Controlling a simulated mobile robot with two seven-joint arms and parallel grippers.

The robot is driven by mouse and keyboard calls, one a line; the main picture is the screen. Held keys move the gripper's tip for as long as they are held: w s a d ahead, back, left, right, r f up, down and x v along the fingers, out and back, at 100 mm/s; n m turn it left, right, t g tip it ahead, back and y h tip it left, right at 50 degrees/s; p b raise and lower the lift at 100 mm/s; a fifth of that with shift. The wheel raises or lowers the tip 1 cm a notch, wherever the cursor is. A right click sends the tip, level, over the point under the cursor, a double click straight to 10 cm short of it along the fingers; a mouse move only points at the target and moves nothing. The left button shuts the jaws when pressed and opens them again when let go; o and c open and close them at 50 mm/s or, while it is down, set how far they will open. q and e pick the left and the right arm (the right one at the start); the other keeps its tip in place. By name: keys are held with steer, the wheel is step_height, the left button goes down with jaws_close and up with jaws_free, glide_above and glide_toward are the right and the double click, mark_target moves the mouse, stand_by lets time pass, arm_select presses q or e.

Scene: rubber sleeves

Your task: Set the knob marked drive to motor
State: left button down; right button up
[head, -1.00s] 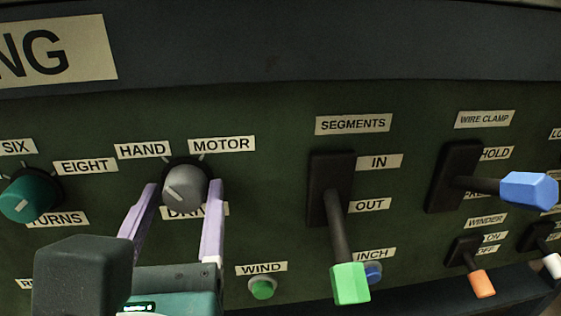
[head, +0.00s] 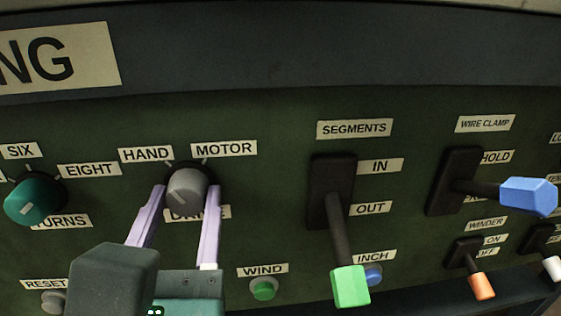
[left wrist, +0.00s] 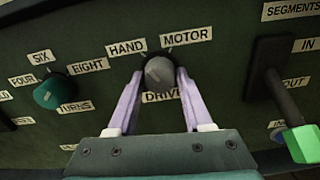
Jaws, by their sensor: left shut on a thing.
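The drive knob (head: 187,190) is a grey round knob with a pale pointer line, above a partly hidden DRIVE label (head: 182,213). HAND (head: 146,154) is printed at its upper left and MOTOR (head: 224,148) at its upper right. The pointer line slants from upper left to lower right. My left gripper (head: 187,194) is shut on the knob, one lilac finger on each side. The left wrist view also shows the knob (left wrist: 159,72) between the fingers. My right gripper is not in view.
A green turns knob (head: 32,199) is to the left. To the right, the segments lever (head: 345,255) with a green handle sticks out, and the blue-handled wire clamp lever (head: 528,195) is beyond it. A green wind button (head: 263,290) sits below, between knob and lever.

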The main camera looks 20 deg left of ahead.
arm_select(q)
steer(key=m+p, duration=0.2)
steer(key=m, duration=0.1)
steer(key=shift+r, duration=0.15)
steer(key=m+p, duration=0.2)
steer(key=m, duration=0.1)
steer(key=shift+m, duration=0.4)
steer(key=m+p, duration=0.2)
steer(key=m, duration=0.1)
steer(key=shift+m, duration=0.3)
steer(key=shift+m+p, duration=0.5)
steer(key=shift+m, duration=1)
steer(key=shift+c, duration=1.5)
jaws_free()
